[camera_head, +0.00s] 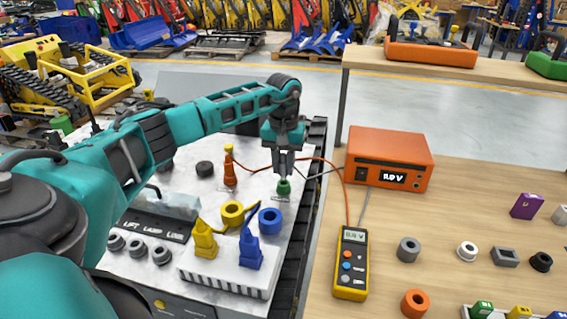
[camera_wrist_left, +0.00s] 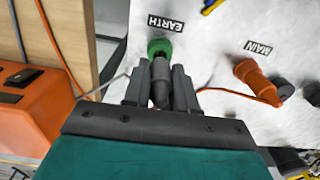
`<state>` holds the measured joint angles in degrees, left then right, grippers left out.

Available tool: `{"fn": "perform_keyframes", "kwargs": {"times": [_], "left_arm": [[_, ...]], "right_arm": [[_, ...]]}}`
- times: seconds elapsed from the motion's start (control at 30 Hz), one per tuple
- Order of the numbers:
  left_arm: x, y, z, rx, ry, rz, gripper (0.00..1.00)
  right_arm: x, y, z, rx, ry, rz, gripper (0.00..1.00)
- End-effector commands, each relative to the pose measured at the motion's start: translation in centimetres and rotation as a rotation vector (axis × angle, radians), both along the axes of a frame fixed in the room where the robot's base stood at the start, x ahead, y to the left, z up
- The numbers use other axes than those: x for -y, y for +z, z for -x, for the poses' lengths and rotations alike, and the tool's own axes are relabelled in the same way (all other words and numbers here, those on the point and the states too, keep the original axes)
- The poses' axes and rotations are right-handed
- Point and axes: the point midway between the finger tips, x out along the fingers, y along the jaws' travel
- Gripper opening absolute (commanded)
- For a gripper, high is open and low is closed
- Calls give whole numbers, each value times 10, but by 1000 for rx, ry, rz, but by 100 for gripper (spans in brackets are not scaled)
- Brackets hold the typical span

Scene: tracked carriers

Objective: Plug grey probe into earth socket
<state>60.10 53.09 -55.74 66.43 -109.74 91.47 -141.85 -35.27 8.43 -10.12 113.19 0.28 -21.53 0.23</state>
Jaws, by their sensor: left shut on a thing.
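My left gripper (camera_head: 284,165) points down and is shut on the grey probe (camera_wrist_left: 160,78), which shows between its two fingers in the left wrist view. The green earth socket (camera_head: 284,187) is directly below the gripper on the light panel. In the left wrist view the green socket (camera_wrist_left: 160,47) sits beside the EARTH label (camera_wrist_left: 166,25). The probe's front end meets or overlaps the socket there; I cannot tell how deep it is in. The orange plug (camera_head: 230,175) stands at the MAIN label (camera_wrist_left: 259,47). My right gripper is not in view.
The orange supply box (camera_head: 390,160) and yellow multimeter (camera_head: 351,265) stand on the wooden bench at right. A grey lead runs close to the gripper. Yellow (camera_head: 205,240) and blue (camera_head: 250,248) plugs stand in front on the panel.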

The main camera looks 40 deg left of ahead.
Motion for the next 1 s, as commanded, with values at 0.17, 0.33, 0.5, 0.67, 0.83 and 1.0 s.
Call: {"fn": "perform_keyframes", "kwargs": {"times": [0.17,0.33,0.5,0.67,0.83,1.0], "left_arm": [[0,-4,0,0,0,0,0],[0,-8,0,-1,0,1,0],[0,-13,0,-1,0,1,0],[0,-17,0,-1,0,1,0],[0,-21,0,-1,0,1,0],[0,-21,0,0,0,0,0]], "right_arm": [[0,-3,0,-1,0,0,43],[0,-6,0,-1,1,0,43],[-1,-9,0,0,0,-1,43],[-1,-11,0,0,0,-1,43],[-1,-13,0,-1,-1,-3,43],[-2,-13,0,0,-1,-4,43]]}}
